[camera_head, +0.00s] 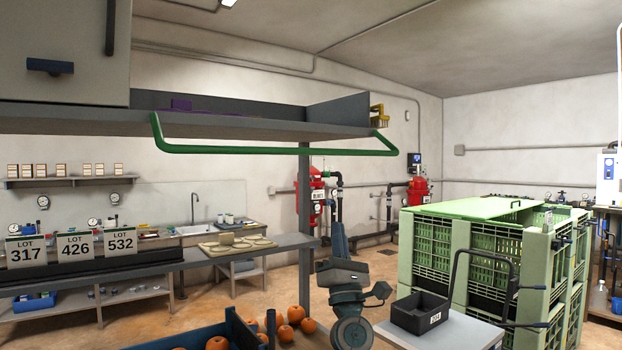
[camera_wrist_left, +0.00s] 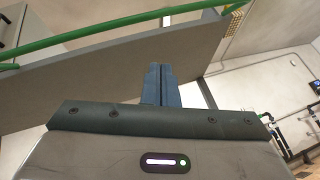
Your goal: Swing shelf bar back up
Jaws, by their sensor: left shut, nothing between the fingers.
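The green shelf bar (camera_head: 280,151) hangs out and below the front edge of the grey overhead shelf (camera_head: 240,127). Its bent ends meet the shelf at left and right. My left gripper (camera_head: 337,228) points up beneath the right part of the bar, apart from it in the picture. Its bluish fingers are shut with nothing between them. In the left wrist view the shut fingers (camera_wrist_left: 160,72) stand before the shelf's grey underside, and the green bar (camera_wrist_left: 120,22) crosses the top left, clear of the fingertips. My right gripper is not in view.
Below are a bench (camera_head: 190,262) with lot signs and a blue crate (camera_head: 205,335). A black bin (camera_head: 420,312) and green crates (camera_head: 450,260) stand right.

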